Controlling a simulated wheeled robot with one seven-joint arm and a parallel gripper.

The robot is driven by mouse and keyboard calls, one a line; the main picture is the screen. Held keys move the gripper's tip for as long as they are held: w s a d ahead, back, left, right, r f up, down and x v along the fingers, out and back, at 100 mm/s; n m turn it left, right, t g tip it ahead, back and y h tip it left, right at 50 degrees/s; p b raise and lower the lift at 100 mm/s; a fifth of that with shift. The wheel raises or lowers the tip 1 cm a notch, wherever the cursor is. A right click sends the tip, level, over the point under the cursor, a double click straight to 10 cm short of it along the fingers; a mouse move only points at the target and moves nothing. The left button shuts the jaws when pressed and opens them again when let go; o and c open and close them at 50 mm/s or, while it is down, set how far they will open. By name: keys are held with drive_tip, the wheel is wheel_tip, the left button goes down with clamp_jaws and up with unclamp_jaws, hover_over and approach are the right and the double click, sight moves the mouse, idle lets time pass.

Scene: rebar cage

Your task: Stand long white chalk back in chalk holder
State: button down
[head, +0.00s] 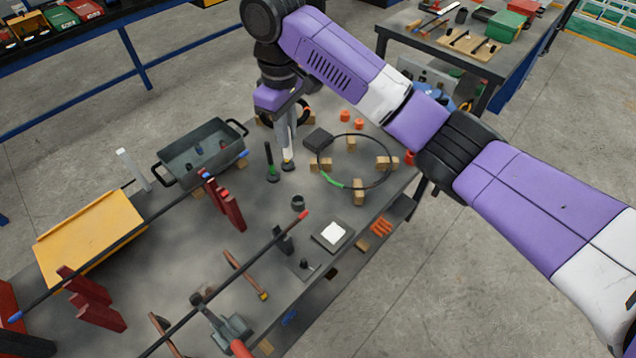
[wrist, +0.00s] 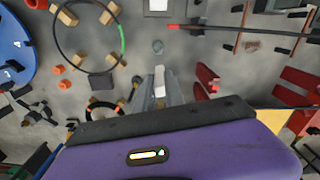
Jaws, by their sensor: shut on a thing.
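My gripper (head: 287,158) points down over the middle of the grey table and is shut on the long white chalk. In the wrist view the chalk (wrist: 160,82) shows as a white block between the two grey fingers (wrist: 160,98). In the head view the fingers largely hide it. A small dark round cup, which looks like the chalk holder (head: 298,202), stands on the table nearer the camera than my gripper. It also shows in the wrist view (wrist: 158,46), just beyond the fingertips and apart from the chalk. I cannot see inside the cup clearly.
A dark stick with a green base (head: 270,165) stands close left of my gripper. A black ring (head: 356,186) rests on wooden blocks to the right. A long red-tipped bar (head: 265,248) crosses nearer the camera. A grey tray (head: 200,152) stands at left.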

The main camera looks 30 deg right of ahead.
drive_tip(key=m, duration=0.1)
drive_tip(key=d+m, duration=0.1)
drive_tip(key=m, duration=0.1)
drive_tip(key=shift+s, duration=0.3)
drive_tip(key=shift+f+b, duration=1.65)
drive_tip(key=shift+f, duration=8.15)
drive_tip(key=shift+f, duration=0.3)
drive_tip(key=c, duration=1.4)
unclamp_jaws()
drive_tip(key=shift+b, duration=0.55)
